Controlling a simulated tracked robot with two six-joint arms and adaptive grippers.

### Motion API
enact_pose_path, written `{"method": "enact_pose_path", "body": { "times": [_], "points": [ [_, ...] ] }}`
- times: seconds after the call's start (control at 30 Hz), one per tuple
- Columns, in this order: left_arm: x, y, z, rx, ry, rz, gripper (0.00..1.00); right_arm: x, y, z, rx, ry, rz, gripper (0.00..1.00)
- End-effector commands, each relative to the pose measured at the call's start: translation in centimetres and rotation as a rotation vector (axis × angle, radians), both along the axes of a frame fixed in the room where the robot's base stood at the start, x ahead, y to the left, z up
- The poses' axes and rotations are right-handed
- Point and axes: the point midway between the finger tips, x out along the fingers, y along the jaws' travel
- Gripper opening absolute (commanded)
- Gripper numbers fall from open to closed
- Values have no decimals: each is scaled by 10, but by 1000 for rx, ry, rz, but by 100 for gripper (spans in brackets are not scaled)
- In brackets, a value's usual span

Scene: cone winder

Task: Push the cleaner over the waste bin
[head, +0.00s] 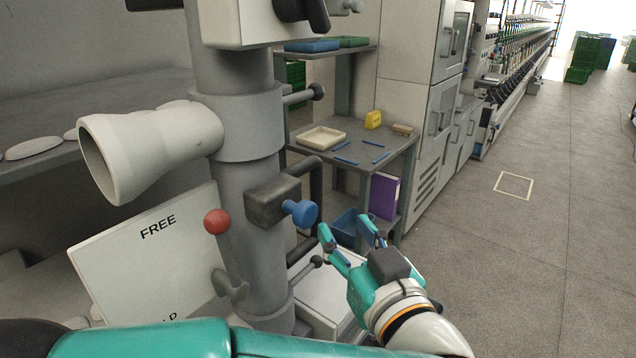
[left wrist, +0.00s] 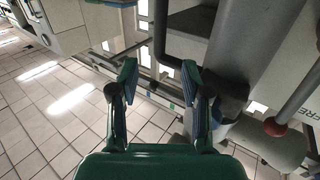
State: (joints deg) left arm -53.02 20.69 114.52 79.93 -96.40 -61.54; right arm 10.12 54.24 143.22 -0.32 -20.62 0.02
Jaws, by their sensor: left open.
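The cleaner appears to be the thick grey upright column (head: 245,190) with a pale flared nozzle (head: 135,145) in the head view. It carries a dark block with a blue knob (head: 300,213), a red ball (head: 216,222) and a dark bent handle. My left gripper (head: 347,236) is open and empty, just right of and below the blue knob, apparently not touching it. In the left wrist view its open fingers (left wrist: 160,82) are beside the dark block (left wrist: 232,95), with the red ball (left wrist: 275,127) further right. I cannot tell for certain which thing is the waste bin.
A grey shelf stand (head: 375,155) behind holds a cream tray (head: 321,138), blue rods and a yellow item. A blue bin (head: 349,226) and purple box (head: 384,195) sit low in it. A FREE sign (head: 150,260) is left. The floor (head: 530,260) at right is clear.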

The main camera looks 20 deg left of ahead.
Motion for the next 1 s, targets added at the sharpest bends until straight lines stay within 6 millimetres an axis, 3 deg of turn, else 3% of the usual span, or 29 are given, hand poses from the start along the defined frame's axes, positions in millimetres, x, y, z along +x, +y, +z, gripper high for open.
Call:
{"method": "enact_pose_path", "body": {
  "times": [0.4,0.6,1.0],
  "points": [
    [73,55,0,-1,1,6,47,0,0,7,0,-1,0,0],
    [98,74,0,0,0,6,47,0,0,10,0,-1,0,0],
    [110,83,0,1,-1,4,47,0,0,10,0,-1,0,0]
  ]
}}
